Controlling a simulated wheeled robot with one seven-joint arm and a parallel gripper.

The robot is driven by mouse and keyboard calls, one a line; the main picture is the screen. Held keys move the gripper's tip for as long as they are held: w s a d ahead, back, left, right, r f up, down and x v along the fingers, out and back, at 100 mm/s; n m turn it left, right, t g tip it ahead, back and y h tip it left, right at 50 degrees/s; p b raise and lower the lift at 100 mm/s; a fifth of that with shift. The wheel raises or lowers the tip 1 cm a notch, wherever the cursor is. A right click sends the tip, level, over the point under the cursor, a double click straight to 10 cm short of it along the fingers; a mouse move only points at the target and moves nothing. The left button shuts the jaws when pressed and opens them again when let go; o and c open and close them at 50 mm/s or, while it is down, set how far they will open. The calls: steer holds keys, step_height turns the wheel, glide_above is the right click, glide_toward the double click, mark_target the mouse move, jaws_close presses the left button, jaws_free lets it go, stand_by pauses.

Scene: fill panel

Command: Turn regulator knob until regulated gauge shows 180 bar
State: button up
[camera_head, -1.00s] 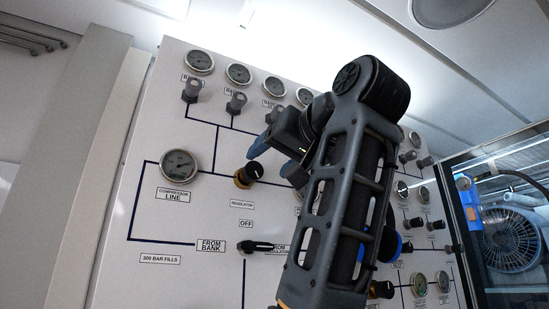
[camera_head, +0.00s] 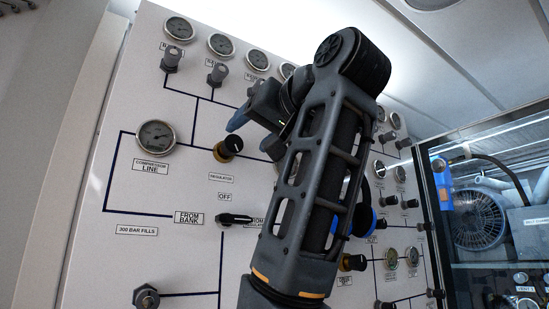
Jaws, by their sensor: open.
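The regulator knob (camera_head: 230,146) is black with a yellow base and sits on the white panel (camera_head: 150,85), above a REGULATOR label (camera_head: 221,178). My gripper (camera_head: 250,130) is open, with a blue finger (camera_head: 238,120) showing just above and right of the knob. It appears apart from the knob, though the depth gap is hard to judge. The other finger is mostly hidden by my arm. The compressor line gauge (camera_head: 156,137) is left of the knob. The regulated gauge cannot be made out; my arm covers the panel right of the knob.
A black selector handle (camera_head: 235,219) by the OFF label is below the knob. Small gauges (camera_head: 221,44) and grey valve knobs (camera_head: 218,74) line the top. A grey valve (camera_head: 146,297) is at lower left. A glazed bay with a fan (camera_head: 479,219) is at right.

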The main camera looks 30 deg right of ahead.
mark_target(235, 145)
stand_by(0.6)
steer(key=w, duration=0.2)
steer(key=w+p, duration=0.1)
steer(key=w, duration=0.2)
steer(key=w+p, duration=0.1)
steer(key=w, duration=0.2)
steer(key=shift+a+r, duration=0.1)
steer(key=shift+a, duration=0.15)
stand_by(0.3)
steer(key=c, duration=1)
